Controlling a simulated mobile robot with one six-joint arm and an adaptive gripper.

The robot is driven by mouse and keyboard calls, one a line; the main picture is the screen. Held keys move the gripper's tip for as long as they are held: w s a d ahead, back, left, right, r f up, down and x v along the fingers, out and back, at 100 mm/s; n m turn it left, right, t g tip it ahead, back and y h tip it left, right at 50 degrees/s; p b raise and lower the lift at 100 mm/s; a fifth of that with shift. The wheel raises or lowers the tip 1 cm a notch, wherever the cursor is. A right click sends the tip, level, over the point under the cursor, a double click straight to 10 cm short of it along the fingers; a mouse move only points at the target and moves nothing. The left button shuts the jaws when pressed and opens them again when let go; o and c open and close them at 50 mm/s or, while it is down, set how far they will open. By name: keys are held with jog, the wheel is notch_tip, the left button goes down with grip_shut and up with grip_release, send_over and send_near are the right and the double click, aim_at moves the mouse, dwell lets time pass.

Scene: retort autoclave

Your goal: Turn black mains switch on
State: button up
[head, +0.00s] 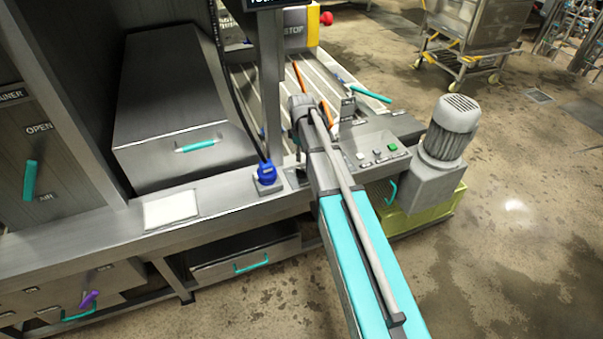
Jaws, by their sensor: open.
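I cannot clearly make out the black mains switch. A small dark part (300,172) shows on the bench ledge just right of the blue plug, close against my arm; I cannot tell if it is the switch. My grey and cyan arm reaches from the bottom right up over the ledge and hides part of the bench and control panel. My gripper is not visible; the far end of the arm hides that area.
A blue plug (266,172) with a black cable stands left of my arm. A panel with a green button (393,147) and a grey motor (450,128) are to the right. A metal box (170,110) with a teal handle stands left. Open floor lies at lower right.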

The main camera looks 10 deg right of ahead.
aim_at(301, 169)
jog(key=shift+f+b, duration=3.4)
jog(key=shift+f, duration=0.25)
grip_shut()
